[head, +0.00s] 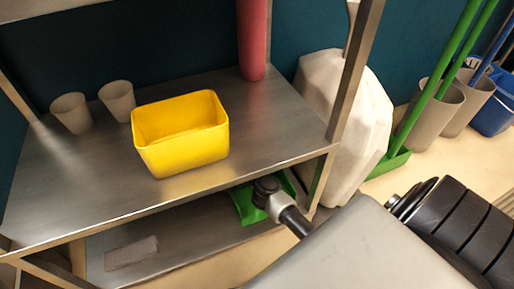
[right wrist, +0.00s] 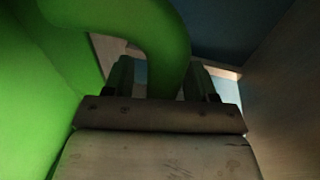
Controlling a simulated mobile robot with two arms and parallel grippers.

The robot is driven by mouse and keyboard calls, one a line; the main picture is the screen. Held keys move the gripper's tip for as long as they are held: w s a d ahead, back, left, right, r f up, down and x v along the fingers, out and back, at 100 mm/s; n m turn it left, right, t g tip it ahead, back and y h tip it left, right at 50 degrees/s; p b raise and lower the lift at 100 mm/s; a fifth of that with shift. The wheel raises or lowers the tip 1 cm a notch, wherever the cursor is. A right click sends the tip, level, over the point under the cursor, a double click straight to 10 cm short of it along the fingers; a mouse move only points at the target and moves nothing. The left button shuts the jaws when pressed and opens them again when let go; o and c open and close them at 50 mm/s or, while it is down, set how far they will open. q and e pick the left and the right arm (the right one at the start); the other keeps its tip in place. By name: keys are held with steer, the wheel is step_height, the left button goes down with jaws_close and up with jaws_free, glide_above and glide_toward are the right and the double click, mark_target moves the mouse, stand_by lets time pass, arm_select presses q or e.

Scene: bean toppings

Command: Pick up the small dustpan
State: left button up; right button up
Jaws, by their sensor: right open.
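The small green dustpan (head: 247,203) lies on the lower shelf, under the front right part of the table top, partly hidden by the table edge and my right arm. In the right wrist view its curved green handle (right wrist: 168,45) fills the upper middle, with a broad green face at the left. My right gripper (right wrist: 162,78) is open, its two dark fingers on either side of the handle. I cannot tell whether they touch it. In the head view the fingers are not clearly visible. My left gripper is not in view.
A yellow bin (head: 180,152) and two grey cups (head: 71,113) stand on the metal table top (head: 90,178). A table leg (head: 352,75) and a white sack (head: 345,110) are close right of the dustpan. A greyish cloth-like item (head: 131,253) lies on the lower shelf.

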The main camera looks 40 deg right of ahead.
jaws_close()
stand_by(0.3)
steer(key=shift+a+r, duration=0.1)
steer(key=shift+r, duration=0.05)
